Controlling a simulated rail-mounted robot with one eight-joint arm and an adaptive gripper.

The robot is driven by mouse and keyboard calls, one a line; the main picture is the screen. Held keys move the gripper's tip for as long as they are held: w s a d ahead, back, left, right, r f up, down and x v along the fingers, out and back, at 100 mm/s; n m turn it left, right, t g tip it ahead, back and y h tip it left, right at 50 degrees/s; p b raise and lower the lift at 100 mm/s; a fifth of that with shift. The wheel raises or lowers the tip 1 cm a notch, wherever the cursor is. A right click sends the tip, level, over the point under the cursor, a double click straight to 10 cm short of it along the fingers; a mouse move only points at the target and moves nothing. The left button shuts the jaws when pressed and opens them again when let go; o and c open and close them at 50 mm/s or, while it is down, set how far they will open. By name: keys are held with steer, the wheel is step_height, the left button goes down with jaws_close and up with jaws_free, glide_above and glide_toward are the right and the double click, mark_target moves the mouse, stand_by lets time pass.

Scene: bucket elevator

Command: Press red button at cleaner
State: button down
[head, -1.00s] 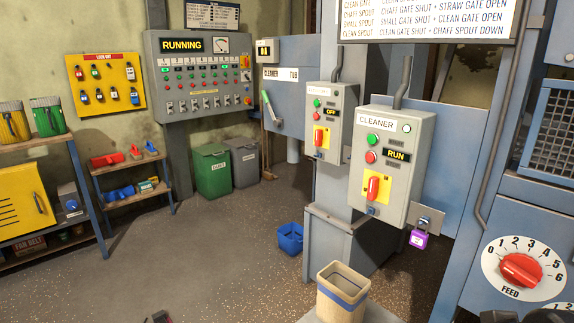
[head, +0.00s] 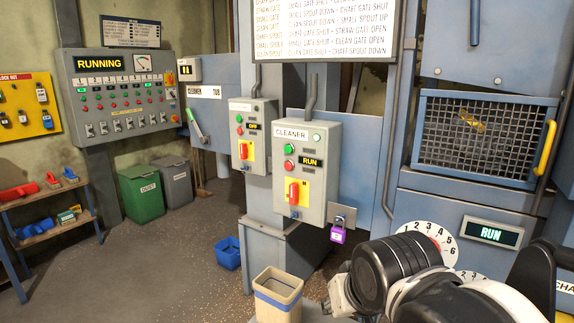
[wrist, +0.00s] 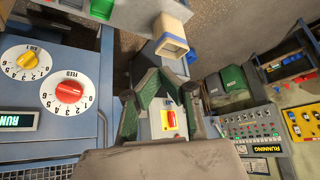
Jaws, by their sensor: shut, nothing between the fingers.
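The cleaner box (head: 314,200) is a grey panel on a column, labelled CLEANER, in the middle of the head view. Its red button (head: 289,165) sits below a green button (head: 289,149), left of a display reading RUN. A red rotary switch (head: 293,193) on a yellow plate is lower down. My gripper (wrist: 165,72) is shut and empty in the wrist view. A grey box with a yellow plate and red switch (wrist: 169,119) shows between its finger links; no red button can be made out there. In the head view my arm is at lower right, apart from the box.
A second switch box (head: 243,135) reading OFF stands left of the cleaner box. A purple padlock (head: 337,236) hangs at its lower right. A beige bin (head: 277,299) and a blue bin (head: 227,253) stand below. The feed dial (wrist: 69,92) is at left in the wrist view.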

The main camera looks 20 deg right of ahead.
mark_target(288, 166)
steer(key=w+r+m+h+p, duration=0.1)
steer(key=w+r+m+p, duration=0.25)
steer(key=w, duration=0.45)
steer(key=w+r+m+g+h+p, duration=0.1)
steer(key=w+r+m+p, duration=0.1)
steer(key=w+r, duration=0.45)
steer(key=w+r+m+h+p, duration=0.1)
steer(key=w+r+m+p, duration=0.15)
steer(key=w, duration=0.65)
steer(key=w+a+f+m+h+p, duration=0.1)
steer(key=w+m+p, duration=0.3)
steer(key=w, duration=0.6)
steer(key=w+a+f+m+h+p, duration=0.2)
steer(key=w+a+f+m+p, duration=0.1)
steer(key=w, duration=0.8)
steer(key=shift+a+m+g+h+p, duration=0.3)
steer(key=shift+a+m+p, duration=0.15)
steer(key=shift+m+p, duration=0.4)
steer(key=shift+w+f, duration=0.1)
steer(key=shift+w+d+p, duration=0.2)
steer(key=shift+w+d, duration=1.3)
steer(key=shift+d, duration=0.15)
steer(key=shift+w+d+p, duration=0.2)
steer(key=shift+w+d, duration=1.25)
steer(key=shift+d, duration=0.15)
steer(key=shift+w+d, duration=0.1)
